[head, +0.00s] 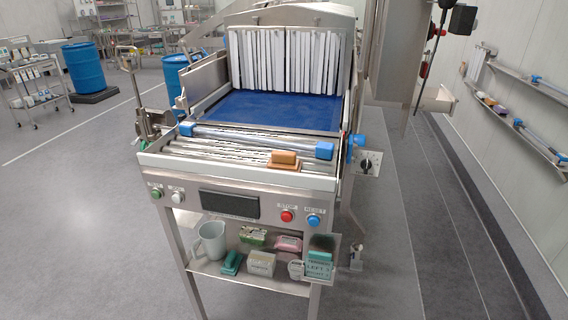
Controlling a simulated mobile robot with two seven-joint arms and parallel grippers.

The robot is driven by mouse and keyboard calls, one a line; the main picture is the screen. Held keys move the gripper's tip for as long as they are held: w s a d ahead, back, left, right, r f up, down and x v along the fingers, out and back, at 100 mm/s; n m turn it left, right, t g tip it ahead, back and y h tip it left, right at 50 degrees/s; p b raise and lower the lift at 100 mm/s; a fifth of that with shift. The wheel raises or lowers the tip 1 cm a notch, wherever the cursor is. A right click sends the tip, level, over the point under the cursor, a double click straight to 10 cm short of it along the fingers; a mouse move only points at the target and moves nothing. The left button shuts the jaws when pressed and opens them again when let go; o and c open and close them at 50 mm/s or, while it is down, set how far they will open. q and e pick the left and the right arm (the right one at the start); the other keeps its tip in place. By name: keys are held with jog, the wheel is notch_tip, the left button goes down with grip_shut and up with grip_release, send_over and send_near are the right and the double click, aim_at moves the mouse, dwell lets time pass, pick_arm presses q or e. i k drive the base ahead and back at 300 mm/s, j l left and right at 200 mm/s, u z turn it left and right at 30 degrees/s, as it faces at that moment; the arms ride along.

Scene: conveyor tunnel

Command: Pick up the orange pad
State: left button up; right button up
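An orange pad (284,158) lies on the metal rollers (225,155) at the front of the conveyor, right of the middle. It looks like a small block with a brighter orange upper part on a darker brown-orange base. It sits just behind the white front rail and in front of a long roller with blue ends. Neither of my grippers is in the head view.
The blue belt (270,112) runs back to white strip curtains (285,62). The front panel carries a red stop button (287,216) and a blue button (313,221). Floor is clear in front.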

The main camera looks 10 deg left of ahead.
aim_at(279, 160)
jog(key=i+l+u, duration=0.3)
jog(key=l, duration=0.35)
jog(key=i+l+u, duration=0.3)
jog(key=l, duration=0.45)
jog(key=i+l+u, duration=0.15)
jog(key=l, duration=0.25)
jog(key=i+l+u, duration=0.15)
jog(key=l, duration=0.25)
